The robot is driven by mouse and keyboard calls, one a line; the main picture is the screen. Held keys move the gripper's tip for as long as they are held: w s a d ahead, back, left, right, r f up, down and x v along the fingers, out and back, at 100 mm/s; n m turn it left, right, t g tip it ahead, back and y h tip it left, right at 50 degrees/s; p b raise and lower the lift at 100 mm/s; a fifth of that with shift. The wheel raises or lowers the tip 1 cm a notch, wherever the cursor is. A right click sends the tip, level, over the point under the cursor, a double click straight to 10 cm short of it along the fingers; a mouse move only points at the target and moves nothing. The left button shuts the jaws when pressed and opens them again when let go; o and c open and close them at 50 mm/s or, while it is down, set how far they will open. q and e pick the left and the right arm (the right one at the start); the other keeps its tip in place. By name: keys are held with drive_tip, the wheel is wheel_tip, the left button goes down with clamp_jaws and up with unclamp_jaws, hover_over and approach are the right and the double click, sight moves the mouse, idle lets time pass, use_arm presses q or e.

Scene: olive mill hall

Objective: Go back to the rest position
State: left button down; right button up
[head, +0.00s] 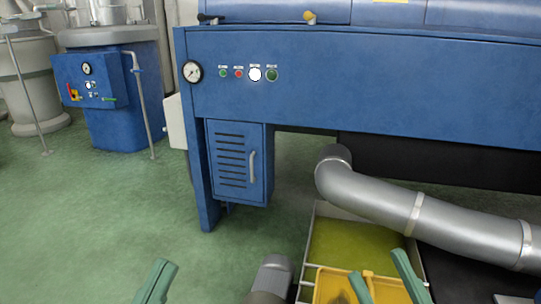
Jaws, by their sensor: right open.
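My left gripper (156,281) shows at the bottom edge as green finger parts over the green floor. Most of it is cut off, and I cannot tell how far its fingers are apart. My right gripper (378,265) is at the bottom edge, right of centre. Its two green fingers are apart, with nothing seen held between them. They appear in front of a yellow tray (327,284) and a pale-rimmed basin (308,238) of yellow-green liquid (350,243).
A large blue machine (370,75) with gauge, buttons and a vented cabinet (240,160) stands ahead. A thick grey pipe (385,200) crosses at right. A short grey pipe end (272,277) stands between my grippers. A blue tank unit (120,105) is back left. Green floor (90,215) is clear at left.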

use_arm(q)
drive_tip(key=w+a+f+n+g+y+p, duration=0.3)
drive_tip(key=w+f+n+g+y+p, duration=0.5)
drive_tip(key=p, duration=1)
use_arm(e)
drive_tip(key=w+d+f+m+g+h, duration=0.2)
drive_tip(key=w+f+m+g+h, duration=0.4)
drive_tip(key=h, duration=0.3)
use_arm(q)
drive_tip(key=s+a+f+n+g+y+p, duration=0.1)
drive_tip(key=s+f+g+y+p, duration=0.3)
drive_tip(key=s+p, duration=0.6)
wheel_tip(320, 180, down, 3)
drive_tip(key=y+p, duration=0.1)
drive_tip(key=p, duration=0.2)
drive_tip(key=shift+s+a+r+n+g, duration=0.2)
drive_tip(key=shift+a+n+g, duration=0.1)
drive_tip(key=shift+n+g, duration=0.1)
use_arm(e)
drive_tip(key=s+d+f+m+g+h, duration=0.2)
drive_tip(key=s+f+m+g+h, duration=0.1)
drive_tip(key=s+f+g, duration=0.4)
drive_tip(key=shift+s+d+f, duration=0.2)
drive_tip(key=shift+s+f, duration=0.55)
use_arm(q)
drive_tip(key=shift+w+d, duration=0.1)
use_arm(e)
drive_tip(key=shift+d, duration=0.1)
